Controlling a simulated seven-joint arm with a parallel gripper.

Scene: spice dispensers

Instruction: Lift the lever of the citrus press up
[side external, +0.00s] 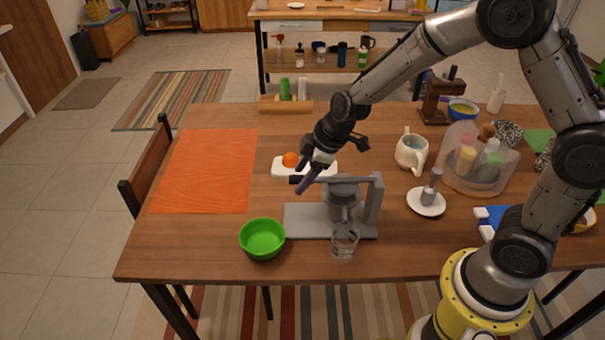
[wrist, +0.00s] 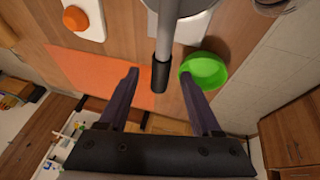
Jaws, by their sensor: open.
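The grey citrus press (side external: 374,203) stands on the table with its flat base plate. Its lever (side external: 335,180) runs roughly level to the left and ends in a black grip (side external: 295,180). In the wrist view the lever's black grip (wrist: 160,76) lies between my two finger tips, with a gap on each side. My gripper (side external: 305,176) is open at the grip end of the lever; it also shows in the wrist view (wrist: 160,74). Whether the fingers are level with the grip in height is hard to tell.
A clear glass (side external: 344,244) stands at the press's front edge. A green bowl (side external: 262,239) sits to its left. An orange half (side external: 291,159) lies on a white board (side external: 318,167) behind. An orange mat (side external: 205,170) covers the table's left.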

